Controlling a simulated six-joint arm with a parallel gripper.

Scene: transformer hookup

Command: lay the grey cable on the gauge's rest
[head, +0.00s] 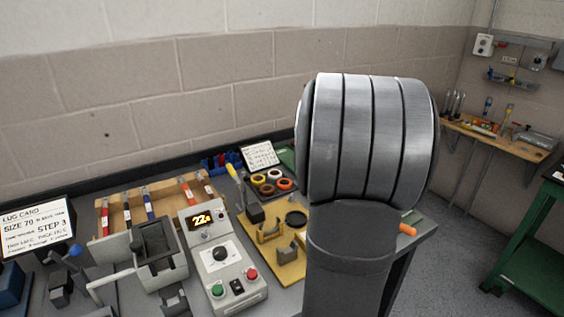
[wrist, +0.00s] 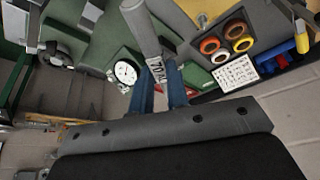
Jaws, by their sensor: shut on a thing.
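In the wrist view my gripper (wrist: 160,97) has its blue fingers shut on the grey cable (wrist: 141,28). The cable is a thick grey cylinder with a printed white label near the fingers, and it runs away toward the top of the picture. The gauge (wrist: 126,72), a round white dial on a green body, lies just left of the cable in that view. Its rest is not clearly visible, and I cannot tell whether the cable touches it. In the head view my arm hides the gripper, the cable and the gauge.
A wooden rack (head: 112,213) holds several cables with red or blue bands. A grey control box (head: 222,262) with a lit display stands in front of it. Tape rolls (head: 270,181) and a yellow fixture board (head: 290,270) lie to its right. An orange-handled tool (head: 407,230) is at the bench's right edge.

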